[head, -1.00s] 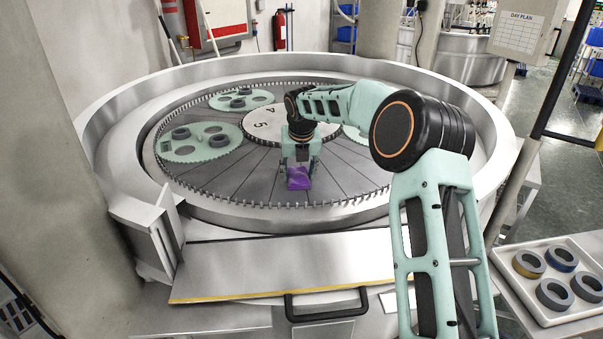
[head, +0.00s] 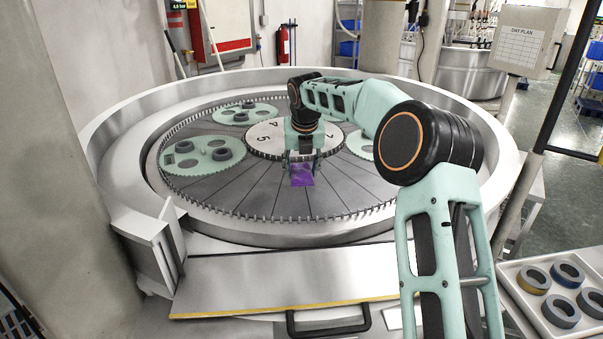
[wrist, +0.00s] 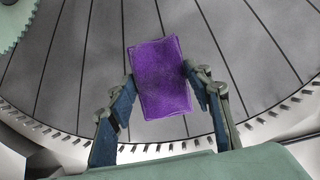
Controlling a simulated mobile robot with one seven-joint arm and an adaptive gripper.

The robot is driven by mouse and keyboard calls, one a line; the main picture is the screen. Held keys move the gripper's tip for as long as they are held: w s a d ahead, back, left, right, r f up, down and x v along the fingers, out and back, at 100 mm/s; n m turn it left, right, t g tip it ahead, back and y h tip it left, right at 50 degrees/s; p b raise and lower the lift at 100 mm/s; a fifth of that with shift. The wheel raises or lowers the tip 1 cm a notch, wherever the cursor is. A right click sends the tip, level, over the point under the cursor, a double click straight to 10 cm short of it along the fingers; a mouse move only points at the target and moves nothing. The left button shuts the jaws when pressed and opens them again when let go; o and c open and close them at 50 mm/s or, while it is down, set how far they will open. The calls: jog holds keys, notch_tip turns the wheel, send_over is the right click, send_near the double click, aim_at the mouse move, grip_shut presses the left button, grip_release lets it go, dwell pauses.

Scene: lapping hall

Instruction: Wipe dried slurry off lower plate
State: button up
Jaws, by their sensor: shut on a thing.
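My gripper (head: 301,165) is shut on a purple pad (head: 301,177) over the grey lower plate (head: 255,187). In the wrist view the purple pad (wrist: 160,78) sits between the two fingertips, its face toward the camera. It is at or just above the plate; I cannot tell whether it touches. The lower plate (wrist: 75,75) has dark radial grooves and a toothed ring around its edge. I cannot make out dried slurry on the part of the plate I see. My arm hides part of the plate's right side.
Green carriers (head: 200,165) with grey rings lie on the plate, at left, back and right. A numbered disc (head: 265,142) is at the centre. A raised metal rim (head: 110,185) surrounds the plate. A tray (head: 527,309) with several rings stands at the lower right.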

jog(key=shift+r, duration=0.15)
jog(key=shift+r, duration=1.35)
